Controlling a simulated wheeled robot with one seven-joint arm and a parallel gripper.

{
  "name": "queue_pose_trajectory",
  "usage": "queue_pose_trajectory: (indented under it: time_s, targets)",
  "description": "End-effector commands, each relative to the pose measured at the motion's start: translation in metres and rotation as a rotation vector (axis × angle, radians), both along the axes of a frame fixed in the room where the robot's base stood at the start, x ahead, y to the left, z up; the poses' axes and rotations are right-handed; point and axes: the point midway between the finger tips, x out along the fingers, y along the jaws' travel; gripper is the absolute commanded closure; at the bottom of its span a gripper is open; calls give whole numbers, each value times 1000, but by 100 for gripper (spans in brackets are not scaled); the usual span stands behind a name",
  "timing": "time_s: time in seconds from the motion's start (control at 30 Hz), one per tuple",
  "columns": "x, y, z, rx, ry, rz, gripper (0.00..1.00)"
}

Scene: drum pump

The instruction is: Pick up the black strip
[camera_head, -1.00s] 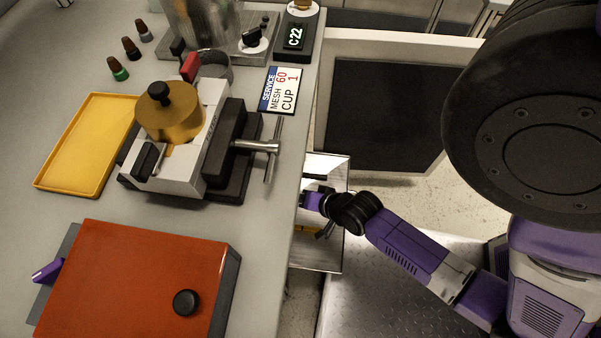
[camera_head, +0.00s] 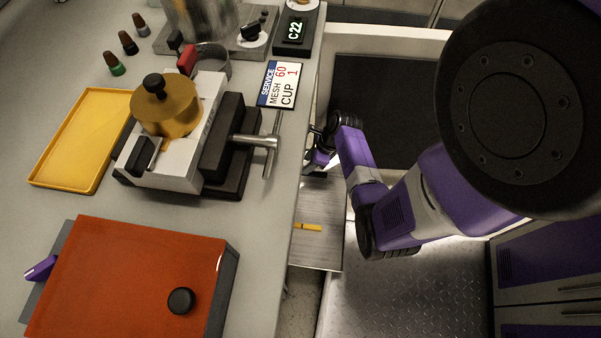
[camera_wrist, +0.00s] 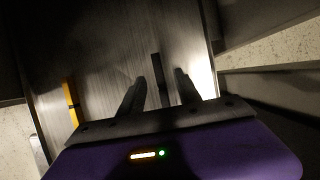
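The black strip (camera_wrist: 158,72) lies on a brushed-metal drawer floor (camera_wrist: 105,70) in the wrist view. My gripper (camera_wrist: 160,82) is open, with its two dark fingers to the left and right of the strip in the picture. I cannot tell how far above the strip the fingertips are. A yellow strip (camera_wrist: 71,102) lies on the same metal to the left of my gripper. In the head view my gripper (camera_head: 318,158) is partly hidden by my arm, low beside the bench edge over the far part of the drawer. The black strip is not visible there.
The open drawer (camera_head: 322,252) juts out beside the bench, with the yellow strip (camera_head: 308,227) in it. The bench holds a vise (camera_head: 185,155), a yellow tray (camera_head: 60,165) and an orange-topped box (camera_head: 130,270). The drawer's side walls are close to my gripper.

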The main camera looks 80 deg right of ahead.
Motion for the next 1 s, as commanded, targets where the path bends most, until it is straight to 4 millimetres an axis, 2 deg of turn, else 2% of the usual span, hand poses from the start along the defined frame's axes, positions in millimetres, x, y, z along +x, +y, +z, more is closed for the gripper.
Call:
queue_pose_trajectory:
  time_s: [0.33,0.67,0.87,0.9,1.0]
  targets:
    - [18,4,-43,-3,0,1,60]
    - [20,5,-48,-3,0,2,60]
    - [20,5,-48,-3,1,3,97]
    - [20,5,-48,-3,1,3,100]
    - [20,5,-48,-3,1,3,100]
